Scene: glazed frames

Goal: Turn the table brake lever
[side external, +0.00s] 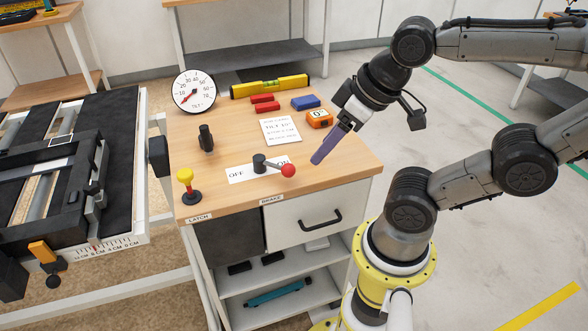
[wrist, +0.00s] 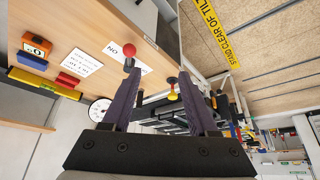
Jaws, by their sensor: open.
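The brake lever (side external: 273,166) is a dark pivot with an arm ending in a red ball, on a white OFF/ON plate (side external: 238,174) on the wooden bench top. Its arm points right, toward the ON end. In the wrist view the red ball (wrist: 129,50) shows just beyond the tip of the left finger. My gripper (side external: 317,160) has purple fingers and hangs above the bench, right of the red ball and apart from it. In the wrist view my gripper (wrist: 160,82) is open, with nothing held between its fingers.
A yellow latch knob (side external: 186,180) stands left of the lever, and a black upright handle (side external: 206,138) behind it. A tilt dial (side external: 194,92), yellow level (side external: 269,87), red and blue blocks, a note card (side external: 281,131) and an orange box (side external: 319,119) sit farther back.

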